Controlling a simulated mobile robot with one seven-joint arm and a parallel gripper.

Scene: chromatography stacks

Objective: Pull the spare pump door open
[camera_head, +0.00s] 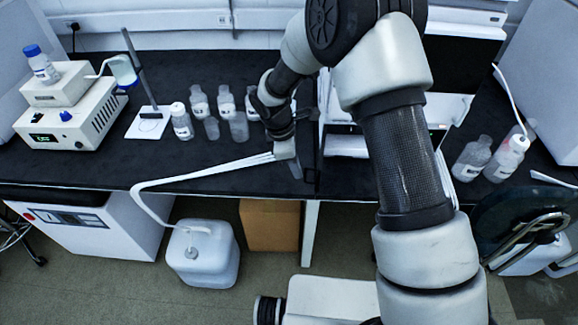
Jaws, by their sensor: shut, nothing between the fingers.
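My gripper (294,170) is shut and empty, pointing down over the black bench near its front edge. It is just left of a dark upright panel edge (311,140). Right of that edge are white module parts (345,144) of a stack, mostly hidden behind my arm. I cannot tell for sure which part is the spare pump door, or whether my gripper touches the panel edge. Any gap between door and module is not clear from here.
Several clear bottles (182,122) stand left of my gripper. White tubes run from near the gripper to a white jug (203,255) on the floor. A stirrer device (72,115) is at far left, and more bottles (471,158) are at right.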

